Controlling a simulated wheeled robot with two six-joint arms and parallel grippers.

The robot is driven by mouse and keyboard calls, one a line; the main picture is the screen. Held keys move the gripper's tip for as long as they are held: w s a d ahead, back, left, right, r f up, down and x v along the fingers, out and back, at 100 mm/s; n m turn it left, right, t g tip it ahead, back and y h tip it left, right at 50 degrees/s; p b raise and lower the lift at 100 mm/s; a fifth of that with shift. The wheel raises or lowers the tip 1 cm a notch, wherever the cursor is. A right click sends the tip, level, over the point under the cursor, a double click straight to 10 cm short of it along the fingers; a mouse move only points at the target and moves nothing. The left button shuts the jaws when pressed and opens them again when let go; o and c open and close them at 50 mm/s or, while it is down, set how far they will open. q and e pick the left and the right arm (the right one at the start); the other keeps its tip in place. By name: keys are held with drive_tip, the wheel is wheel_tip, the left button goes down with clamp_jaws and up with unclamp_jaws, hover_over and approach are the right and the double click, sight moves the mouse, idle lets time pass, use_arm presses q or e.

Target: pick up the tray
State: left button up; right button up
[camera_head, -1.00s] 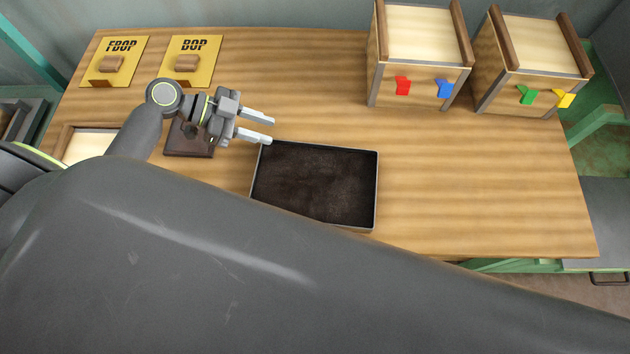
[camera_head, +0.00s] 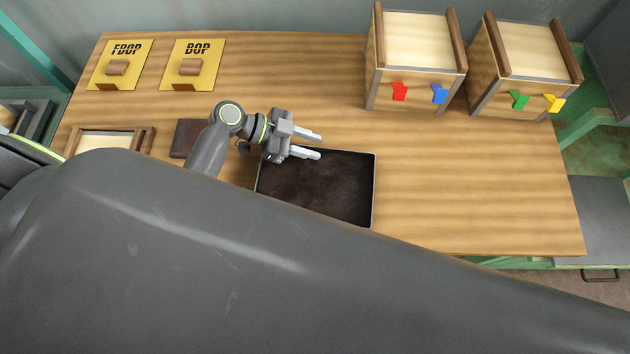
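The tray (camera_head: 335,190) is a dark, shallow rectangle with a thin light rim, lying on the wooden table in the head view. Its near left part is hidden behind my large grey arm link. My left gripper (camera_head: 320,145) is over the tray's far left edge, fingers apart and pointing right, with nothing between them. I cannot tell how high above the tray it is. My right gripper is not in view.
Two wooden boxes stand at the back right, one with red and blue tabs (camera_head: 415,75), one with green and yellow tabs (camera_head: 522,75). Two yellow plates (camera_head: 120,82) (camera_head: 190,80) lie back left. A brown block (camera_head: 185,138) lies left of the tray. The table's right side is clear.

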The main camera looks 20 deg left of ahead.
use_arm(q)
drive_tip(key=shift+x, duration=1.2)
clamp_jaws()
